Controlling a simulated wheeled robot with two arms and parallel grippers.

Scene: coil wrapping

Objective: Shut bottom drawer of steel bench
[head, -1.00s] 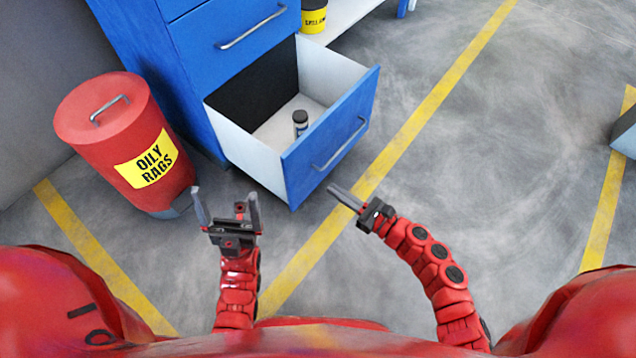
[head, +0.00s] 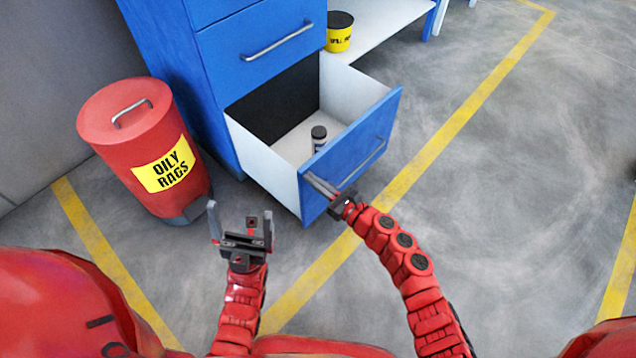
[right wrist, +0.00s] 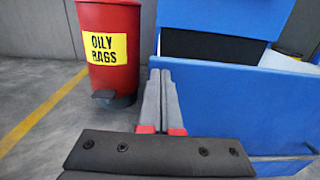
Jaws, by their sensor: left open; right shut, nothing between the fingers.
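The bottom drawer (head: 335,185) of the blue steel bench (head: 190,85) is pulled well out. It has a blue front, white sides and a bar handle (head: 360,168). A small dark-capped bottle (head: 318,138) stands inside it. My right gripper (head: 308,177) is shut and empty, its fingertips close to the left part of the drawer front; I cannot tell if they touch. In the right wrist view the shut fingers (right wrist: 160,85) overlap the left edge of the blue drawer front (right wrist: 240,105). My left gripper (head: 241,212) is open and empty, left of the drawer over the floor.
A red oily rags bin (head: 125,135) stands left of the bench and also shows in the right wrist view (right wrist: 108,45). A yellow-labelled tub (head: 340,32) sits on a white shelf (head: 385,25) behind the drawer. The floor at the right is clear.

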